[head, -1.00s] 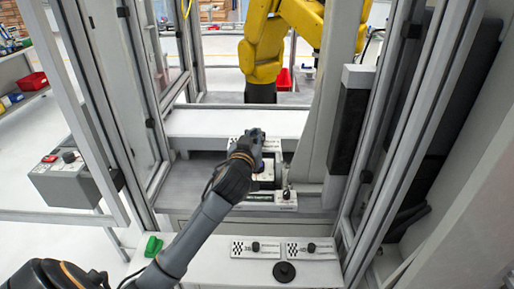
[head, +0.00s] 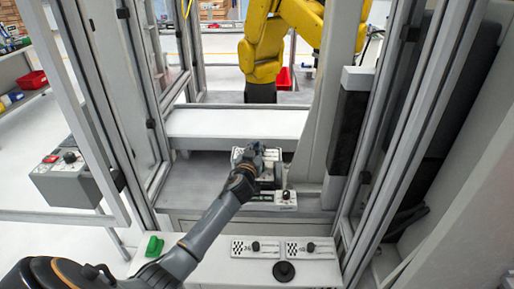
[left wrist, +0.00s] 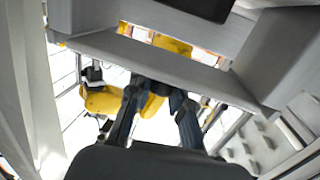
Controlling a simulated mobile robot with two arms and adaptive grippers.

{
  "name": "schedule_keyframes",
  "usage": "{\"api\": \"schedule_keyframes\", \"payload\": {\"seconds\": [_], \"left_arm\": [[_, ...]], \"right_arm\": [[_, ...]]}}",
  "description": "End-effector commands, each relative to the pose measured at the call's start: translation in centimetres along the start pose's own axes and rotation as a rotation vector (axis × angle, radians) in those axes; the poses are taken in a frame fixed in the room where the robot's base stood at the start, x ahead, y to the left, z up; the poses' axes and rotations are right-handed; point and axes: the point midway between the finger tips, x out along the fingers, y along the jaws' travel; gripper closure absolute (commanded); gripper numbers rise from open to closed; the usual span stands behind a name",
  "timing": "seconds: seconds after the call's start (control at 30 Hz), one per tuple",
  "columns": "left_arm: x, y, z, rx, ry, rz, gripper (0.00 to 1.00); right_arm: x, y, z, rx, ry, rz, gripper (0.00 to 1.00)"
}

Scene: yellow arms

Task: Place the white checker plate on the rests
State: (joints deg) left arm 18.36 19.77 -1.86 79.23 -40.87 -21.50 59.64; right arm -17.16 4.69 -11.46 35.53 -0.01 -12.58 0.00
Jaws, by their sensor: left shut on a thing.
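A white checker plate (head: 238,154) is at the far part of the recess in the head view, partly covered by my left gripper (head: 253,152). The gripper comes from the front left and is shut on the plate. In the left wrist view the two dark fingers of the left gripper (left wrist: 158,100) show, but I cannot make out the plate there. A second white plate with a knob (head: 284,198) lies nearer, at the front of the recess. The rests are largely hidden by my arm and the plates. My right gripper is not in view.
Two more white checker plates with black knobs (head: 255,248) (head: 310,248) lie on the front ledge, with a black disc (head: 285,271) and a green piece (head: 154,246) there. Frame posts flank the opening. A yellow robot arm (head: 262,55) stands behind the white shelf (head: 235,122).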

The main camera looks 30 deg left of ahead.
Motion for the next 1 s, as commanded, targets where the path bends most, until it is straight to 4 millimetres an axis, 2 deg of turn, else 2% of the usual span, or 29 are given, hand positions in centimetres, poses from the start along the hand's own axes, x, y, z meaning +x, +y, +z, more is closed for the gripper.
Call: {"api": "schedule_keyframes", "payload": {"seconds": [0.37, 0.4, 0.53, 0.9, 1.0], "left_arm": [[0.00, 0.07, 0.54, -0.001, 0.001, 0.002, 1.00], [-0.01, 0.07, 0.52, 0.000, 0.001, 0.001, 0.81], [-0.02, 0.07, 0.47, 0.000, 0.000, 0.001, 0.55], [-0.03, 0.04, 0.12, 0.001, 0.000, 0.001, 0.55], [-0.74, 0.04, 0.41, 0.001, -0.001, 0.001, 0.55]], "right_arm": [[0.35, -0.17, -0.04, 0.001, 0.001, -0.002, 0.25], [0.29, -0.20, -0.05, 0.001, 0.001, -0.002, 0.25], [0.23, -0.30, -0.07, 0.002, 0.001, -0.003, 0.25], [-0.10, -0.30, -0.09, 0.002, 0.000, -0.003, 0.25], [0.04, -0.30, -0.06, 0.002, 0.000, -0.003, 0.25]]}}
